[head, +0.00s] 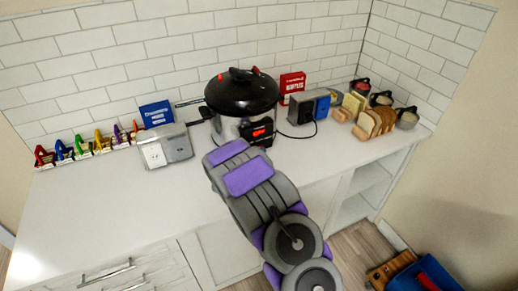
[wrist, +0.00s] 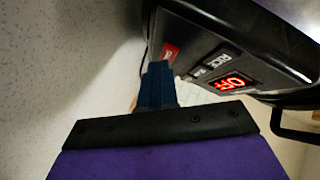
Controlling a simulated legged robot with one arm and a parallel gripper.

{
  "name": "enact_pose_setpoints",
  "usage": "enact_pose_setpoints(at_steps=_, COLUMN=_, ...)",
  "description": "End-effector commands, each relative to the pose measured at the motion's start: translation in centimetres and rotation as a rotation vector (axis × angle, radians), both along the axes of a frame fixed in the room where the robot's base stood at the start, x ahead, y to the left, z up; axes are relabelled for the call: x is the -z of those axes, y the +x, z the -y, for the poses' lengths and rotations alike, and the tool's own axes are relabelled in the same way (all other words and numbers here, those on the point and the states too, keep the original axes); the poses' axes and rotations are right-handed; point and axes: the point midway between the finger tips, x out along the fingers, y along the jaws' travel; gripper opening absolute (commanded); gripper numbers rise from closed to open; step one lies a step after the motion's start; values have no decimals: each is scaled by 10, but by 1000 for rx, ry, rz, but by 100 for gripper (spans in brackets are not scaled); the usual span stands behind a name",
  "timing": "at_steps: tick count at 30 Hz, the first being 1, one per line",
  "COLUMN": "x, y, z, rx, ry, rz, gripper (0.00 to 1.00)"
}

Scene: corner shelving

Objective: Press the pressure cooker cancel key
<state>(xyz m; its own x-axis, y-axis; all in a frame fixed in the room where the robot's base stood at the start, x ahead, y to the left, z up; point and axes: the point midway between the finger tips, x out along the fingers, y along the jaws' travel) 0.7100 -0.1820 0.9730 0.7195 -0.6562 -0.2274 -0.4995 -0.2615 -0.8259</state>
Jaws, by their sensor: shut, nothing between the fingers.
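The pressure cooker (head: 240,92) stands on the white counter against the tiled wall, with a black lid and a lit red display on its front. In the wrist view its dark control panel (wrist: 205,50) is tilted and close. The display (wrist: 230,83) reads OFF in red. A red key (wrist: 170,52) with pale, partly hidden lettering sits at the panel's left end, beside dark keys, one marked RICE. My gripper (wrist: 158,72) is shut and empty, its blue-grey fingertips just below the red key. I cannot tell whether they touch it. In the head view my arm hides the gripper.
A grey outlet box (head: 166,147) stands left of the cooker, and a toaster-like grey and blue box (head: 309,106) stands right. Several coloured items line the counter's left, with bread (head: 375,122) and jars at right. The front counter (head: 110,210) is clear.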

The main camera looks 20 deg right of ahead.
Motion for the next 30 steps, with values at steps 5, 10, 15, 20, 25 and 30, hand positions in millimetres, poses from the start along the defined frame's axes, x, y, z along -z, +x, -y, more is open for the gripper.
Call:
enact_pose_setpoints(at_steps=5, x=1, y=-8, z=0, rx=-1, ry=-2, rz=-1, gripper=0)
enact_pose_setpoints(at_steps=10, x=0, y=-13, z=0, rx=-1, ry=0, rz=1, gripper=0)
enact_pose_setpoints(at_steps=15, x=0, y=-13, z=0, rx=0, ry=0, rz=0, gripper=0)
enact_pose_setpoints(at_steps=20, x=0, y=-14, z=0, rx=-1, ry=0, rz=1, gripper=0)
enact_pose_setpoints(at_steps=25, x=2, y=-26, z=1, rx=0, ry=-2, rz=-1, gripper=0)
enact_pose_setpoints(at_steps=30, x=2, y=-41, z=1, rx=0, ry=1, rz=1, gripper=0)
